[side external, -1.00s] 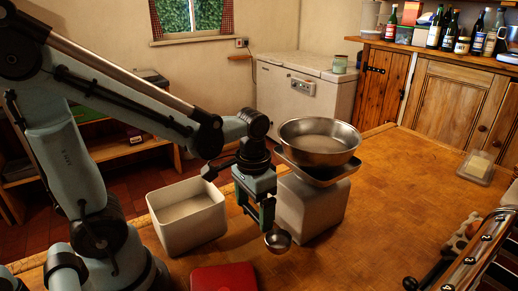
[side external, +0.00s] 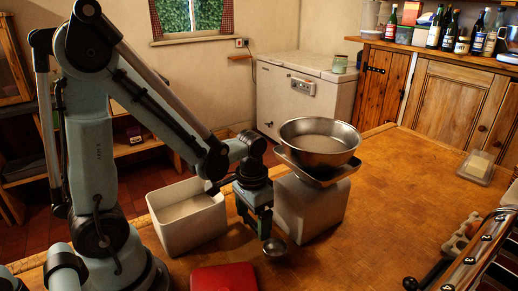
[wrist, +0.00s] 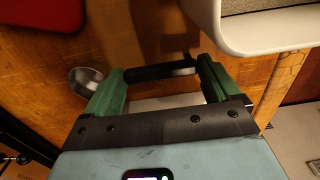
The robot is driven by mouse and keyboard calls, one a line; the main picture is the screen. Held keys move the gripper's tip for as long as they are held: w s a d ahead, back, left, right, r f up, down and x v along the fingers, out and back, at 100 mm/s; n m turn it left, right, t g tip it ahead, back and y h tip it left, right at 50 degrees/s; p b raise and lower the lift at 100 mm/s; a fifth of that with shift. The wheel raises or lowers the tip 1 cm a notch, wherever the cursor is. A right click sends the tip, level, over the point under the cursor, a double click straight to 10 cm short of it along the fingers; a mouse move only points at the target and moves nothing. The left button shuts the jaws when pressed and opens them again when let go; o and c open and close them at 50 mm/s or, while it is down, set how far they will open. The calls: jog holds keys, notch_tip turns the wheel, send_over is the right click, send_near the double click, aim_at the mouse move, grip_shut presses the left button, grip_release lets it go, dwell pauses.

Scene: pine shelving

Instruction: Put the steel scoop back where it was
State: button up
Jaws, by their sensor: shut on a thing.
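The steel scoop has a small round silver bowl (side external: 275,247) and a dark handle (wrist: 160,72). My gripper (side external: 260,229) points down in front of the kitchen scale and is shut on the scoop's handle. In the wrist view the handle lies across between the green fingers of my gripper (wrist: 157,80), and the scoop bowl (wrist: 86,81) sticks out to the left. The scoop is low over the wooden worktop (side external: 370,230); I cannot tell whether it touches.
A white open bin (side external: 190,232) stands left of my gripper. The white scale (side external: 312,210), carrying a steel bowl (side external: 318,152), stands close on the right. A red flat object (side external: 223,279) lies in front. The worktop right of the scale is largely clear.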

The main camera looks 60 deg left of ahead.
aim_at(254, 227)
jog(key=shift+f, duration=0.1)
jog(key=o, duration=0.7)
jog(key=shift+c, duration=0.2)
notch_tip(254, 227, up, 12)
jog(key=d+t, duration=0.2)
jog(key=t, duration=0.5)
jog(key=shift+d, duration=0.3)
jog(key=shift+s, duration=0.1)
